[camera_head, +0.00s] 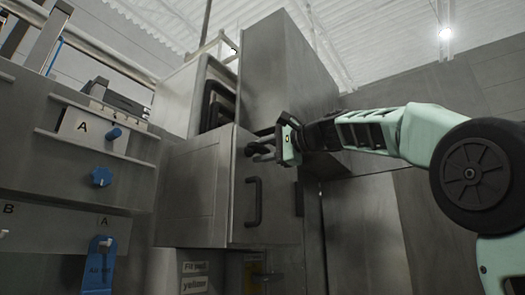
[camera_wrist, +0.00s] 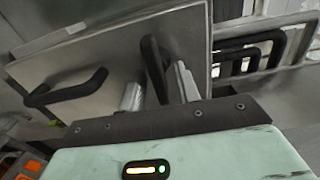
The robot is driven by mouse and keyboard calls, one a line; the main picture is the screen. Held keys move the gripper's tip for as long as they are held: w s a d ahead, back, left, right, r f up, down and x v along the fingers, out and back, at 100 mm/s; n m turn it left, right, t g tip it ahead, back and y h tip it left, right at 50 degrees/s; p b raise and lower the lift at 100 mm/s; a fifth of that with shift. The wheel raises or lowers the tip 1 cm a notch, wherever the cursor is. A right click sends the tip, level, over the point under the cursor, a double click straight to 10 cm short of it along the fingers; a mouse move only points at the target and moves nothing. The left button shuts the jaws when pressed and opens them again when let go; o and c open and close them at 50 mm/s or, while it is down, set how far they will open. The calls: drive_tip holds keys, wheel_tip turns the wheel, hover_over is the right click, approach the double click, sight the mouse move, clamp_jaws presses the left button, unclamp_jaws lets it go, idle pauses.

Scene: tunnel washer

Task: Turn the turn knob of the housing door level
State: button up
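The housing door is a grey steel panel (camera_head: 242,222) with a black bar handle (camera_head: 254,202) in the head view; the handle also shows at the left of the wrist view (camera_wrist: 66,92). The turn knob (camera_wrist: 155,66) is a black lever near the door's edge. In the head view the knob is small and partly hidden by my gripper (camera_head: 264,150), which is at the door's top. In the wrist view my gripper (camera_wrist: 160,90) has its two pale fingers apart, one on each side of the knob. I cannot see clear contact.
Black curved tubes (camera_head: 215,102) stand behind the door's upper left, close to my gripper. A tall steel cabinet (camera_head: 285,70) rises behind it. A panel with blue knobs (camera_head: 102,177) is on the left. Open air lies in front of the door.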

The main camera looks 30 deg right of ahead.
drive_tip(key=shift+s, duration=0.1)
drive_tip(key=shift+s+d+b, duration=0.2)
drive_tip(key=shift+s+b, duration=0.15)
drive_tip(key=shift+b, duration=0.05)
drive_tip(key=b+v, duration=0.5)
drive_tip(key=v, duration=1.1)
drive_tip(key=shift+s, duration=0.2)
